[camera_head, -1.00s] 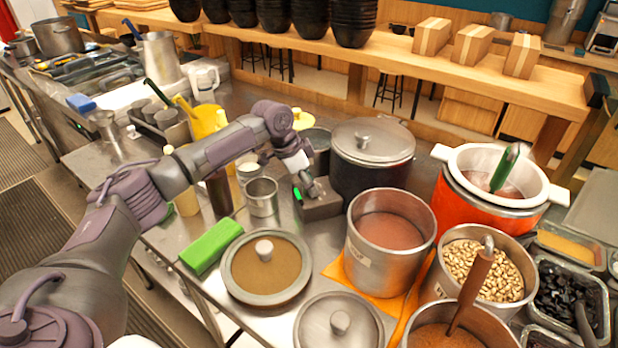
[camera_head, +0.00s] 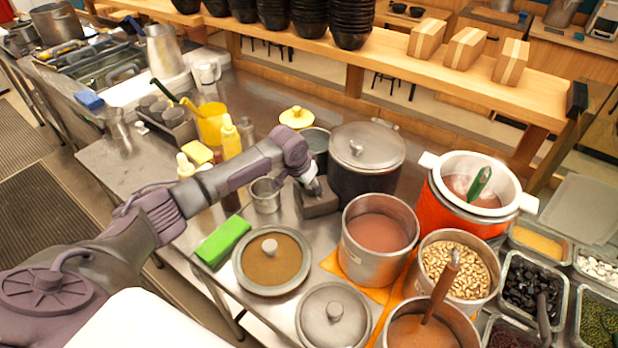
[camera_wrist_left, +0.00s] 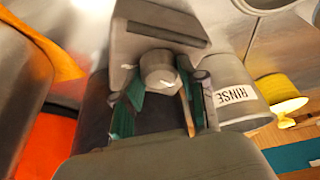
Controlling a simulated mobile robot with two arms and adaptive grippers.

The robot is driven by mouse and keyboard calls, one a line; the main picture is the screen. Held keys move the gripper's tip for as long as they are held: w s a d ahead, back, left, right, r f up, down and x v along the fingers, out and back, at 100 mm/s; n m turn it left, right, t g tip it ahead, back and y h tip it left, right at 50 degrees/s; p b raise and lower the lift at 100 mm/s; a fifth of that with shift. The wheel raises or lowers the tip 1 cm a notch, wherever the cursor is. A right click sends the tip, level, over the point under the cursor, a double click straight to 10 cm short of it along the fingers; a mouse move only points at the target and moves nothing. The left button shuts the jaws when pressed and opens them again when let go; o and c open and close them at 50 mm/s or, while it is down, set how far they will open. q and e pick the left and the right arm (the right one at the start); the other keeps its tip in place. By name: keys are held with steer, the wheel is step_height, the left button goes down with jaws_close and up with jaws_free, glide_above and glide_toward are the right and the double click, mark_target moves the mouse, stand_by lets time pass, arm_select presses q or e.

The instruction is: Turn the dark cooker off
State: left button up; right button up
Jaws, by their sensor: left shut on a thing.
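The dark cooker (camera_head: 348,187) is a black round pot with a grey metal lid (camera_head: 367,146), standing at the back of the steel counter. Its dark control box (camera_head: 322,205) sticks out at its front left. My left gripper (camera_head: 313,188) is at this box. In the left wrist view, the box's round grey knob (camera_wrist_left: 158,68) sits between the teal-padded fingers of the left gripper (camera_wrist_left: 162,90), which is shut on it. The gripper hides part of the box front in the head view. No green light shows on the box. My right gripper is in neither view.
A steel cup (camera_head: 265,195) and a pot marked RINSE (camera_wrist_left: 237,95) stand close to the control box. An orange cooker (camera_head: 462,212) stands right.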

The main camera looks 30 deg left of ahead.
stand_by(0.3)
arm_select(q)
steer(key=o, duration=1.1)
steer(key=shift+o, duration=0.2)
steer(key=v, duration=1.2)
steer(key=shift+s, duration=0.1)
